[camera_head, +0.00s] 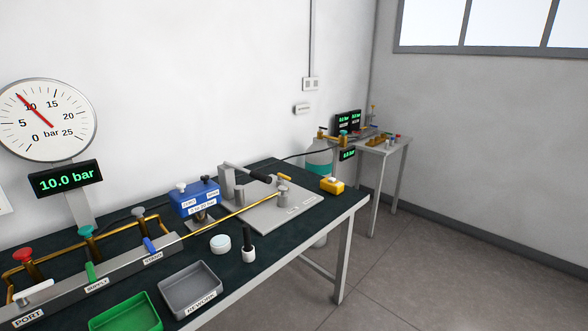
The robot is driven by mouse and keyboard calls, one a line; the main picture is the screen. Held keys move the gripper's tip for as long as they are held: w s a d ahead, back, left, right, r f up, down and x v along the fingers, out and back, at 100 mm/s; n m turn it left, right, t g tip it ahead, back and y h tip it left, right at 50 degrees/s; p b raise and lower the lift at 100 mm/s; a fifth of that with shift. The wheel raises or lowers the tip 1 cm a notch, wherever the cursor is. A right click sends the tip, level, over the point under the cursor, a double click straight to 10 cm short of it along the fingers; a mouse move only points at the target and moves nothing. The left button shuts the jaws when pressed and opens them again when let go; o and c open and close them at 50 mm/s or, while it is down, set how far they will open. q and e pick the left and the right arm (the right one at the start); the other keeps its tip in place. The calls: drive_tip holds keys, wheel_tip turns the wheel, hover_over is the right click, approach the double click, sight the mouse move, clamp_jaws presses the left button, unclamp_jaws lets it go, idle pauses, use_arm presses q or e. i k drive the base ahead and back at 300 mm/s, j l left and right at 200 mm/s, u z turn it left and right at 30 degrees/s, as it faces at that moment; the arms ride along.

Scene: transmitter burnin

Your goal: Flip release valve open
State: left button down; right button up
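Neither of my grippers shows in the head view. No label that I can read says "release", so I cannot tell which valve is the release valve. On the grey manifold block (130,262) there are a white lever (34,292) by the PORT label, a green lever (91,272) by the SUPPLY label and a blue lever (150,245) by a label too small to read surely. Behind them stand a red knob (23,254), a teal knob (86,231) and a grey knob (138,213). A small yellow handle (284,177) tops a fitting on the grey plate (262,217).
The dark-topped bench (315,226) also holds a blue transmitter (194,198), a green tray (127,315), a grey tray (190,288), a white round cap (220,243) and a yellow box (332,186). A gauge (47,119) with a 10.0 bar display (64,179) stands left. Floor is free right.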

sight(281, 175)
drive_tip(key=i+l+z, duration=0.15)
drive_tip(key=i, duration=0.5)
drive_tip(key=i+l+z, duration=0.15)
drive_tip(key=i+l, duration=0.15)
drive_tip(key=i, duration=0.4)
drive_tip(key=i+l+z, duration=0.1)
drive_tip(key=i, duration=0.6)
